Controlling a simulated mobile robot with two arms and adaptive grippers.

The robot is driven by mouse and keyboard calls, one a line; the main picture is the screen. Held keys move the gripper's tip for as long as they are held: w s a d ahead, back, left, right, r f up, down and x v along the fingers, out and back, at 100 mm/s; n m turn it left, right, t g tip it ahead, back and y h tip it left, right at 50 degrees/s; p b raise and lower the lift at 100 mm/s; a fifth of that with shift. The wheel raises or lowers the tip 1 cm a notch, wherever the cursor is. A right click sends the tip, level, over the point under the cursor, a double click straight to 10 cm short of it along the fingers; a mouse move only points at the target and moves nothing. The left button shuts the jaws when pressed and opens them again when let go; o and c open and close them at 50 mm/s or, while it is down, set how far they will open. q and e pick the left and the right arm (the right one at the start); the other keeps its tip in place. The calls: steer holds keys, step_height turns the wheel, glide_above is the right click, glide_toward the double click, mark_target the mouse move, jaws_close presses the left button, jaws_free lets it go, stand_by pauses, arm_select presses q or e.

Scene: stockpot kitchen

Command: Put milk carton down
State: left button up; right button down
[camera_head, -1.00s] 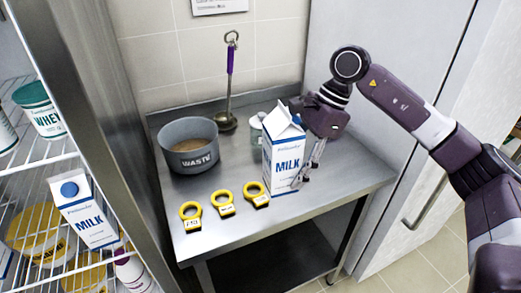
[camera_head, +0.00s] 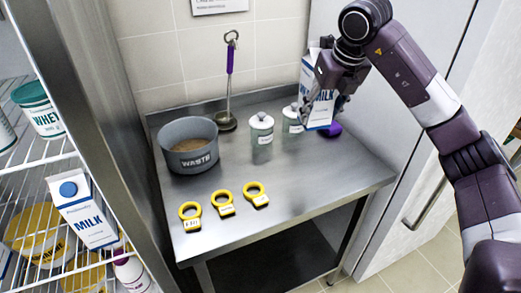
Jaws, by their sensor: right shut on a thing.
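A white and blue milk carton (camera_head: 307,75) is upright at the back right of the steel table (camera_head: 290,180), partly hidden by my right gripper (camera_head: 323,103). The gripper is shut on the carton from the front and right side. The carton's base shows near the jars; I cannot tell if it touches the table. My left gripper is not in view.
Two lidded glass jars (camera_head: 261,138) (camera_head: 292,120) stand left of the carton. A purple object (camera_head: 331,130) shows beside its base. The waste pot (camera_head: 188,147), ladle (camera_head: 229,85) and yellow rings (camera_head: 223,203) are further left. The front right tabletop is clear.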

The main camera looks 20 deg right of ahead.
steer(key=shift+w+d+r+m+h, duration=0.2)
steer(key=shift+d+r+m, duration=0.15)
steer(key=shift+m, duration=0.15)
steer(key=shift+w+d+r+m+h, duration=0.1)
steer(key=shift+d+r+m+h, duration=0.2)
steer(key=shift+m, duration=0.2)
steer(key=shift+d, duration=0.2)
steer(key=shift+d+f+m, duration=0.1)
steer(key=shift+f+m, duration=0.2)
steer(key=shift+f, duration=0.05)
step_height(320, 180, down, 19)
steer(key=shift+f+p, duration=0.1)
steer(key=shift+p, duration=0.8)
steer(key=c, duration=1.1)
jaws_free()
steer(key=shift+s+f, duration=0.1)
steer(key=shift+c, duration=0.2)
steer(key=shift+o, duration=1.3)
